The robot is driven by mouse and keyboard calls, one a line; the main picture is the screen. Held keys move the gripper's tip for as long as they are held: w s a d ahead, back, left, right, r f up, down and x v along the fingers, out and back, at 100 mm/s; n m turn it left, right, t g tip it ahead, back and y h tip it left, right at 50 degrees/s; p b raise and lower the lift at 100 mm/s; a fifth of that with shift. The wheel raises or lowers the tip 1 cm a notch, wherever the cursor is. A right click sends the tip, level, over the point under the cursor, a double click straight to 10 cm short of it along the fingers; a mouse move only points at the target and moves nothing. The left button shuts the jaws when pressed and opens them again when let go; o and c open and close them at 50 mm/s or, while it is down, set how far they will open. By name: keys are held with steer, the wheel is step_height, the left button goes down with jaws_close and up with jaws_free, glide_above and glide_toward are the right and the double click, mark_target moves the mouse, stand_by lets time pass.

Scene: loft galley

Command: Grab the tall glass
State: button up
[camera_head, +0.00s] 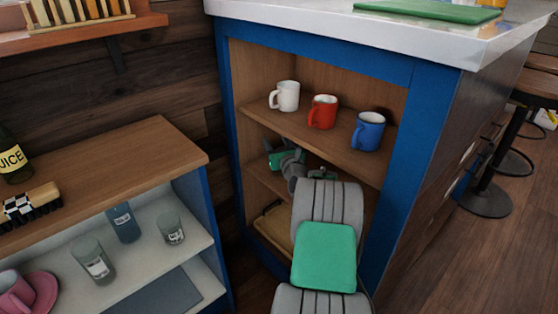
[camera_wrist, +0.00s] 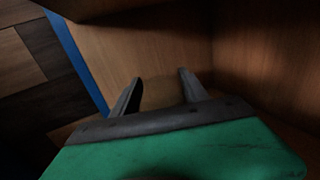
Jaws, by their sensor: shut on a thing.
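A tall clear glass with a label (camera_head: 93,260) stands upright on the pale shelf of the low unit at left in the head view. My gripper (camera_head: 281,158) is away from it, inside the blue-framed cabinet, below the mugs. In the wrist view my gripper (camera_wrist: 160,82) has its two dark fingers apart around a dim tan rounded thing (camera_wrist: 162,92). Its jaws are shut on that thing. The view is too dark to tell what it is. My arm hides part of the cabinet's lower shelves in the head view.
White (camera_head: 286,96), red (camera_head: 322,112) and blue (camera_head: 368,131) mugs stand on the shelf above my gripper. The cabinet's blue frame (camera_head: 398,175) edges the opening. A shorter glass (camera_head: 171,229) and a dark blue container (camera_head: 124,223) share the tall glass's shelf.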

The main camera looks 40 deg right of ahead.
jaws_close()
stand_by(0.3)
steer(key=shift+r, duration=0.1)
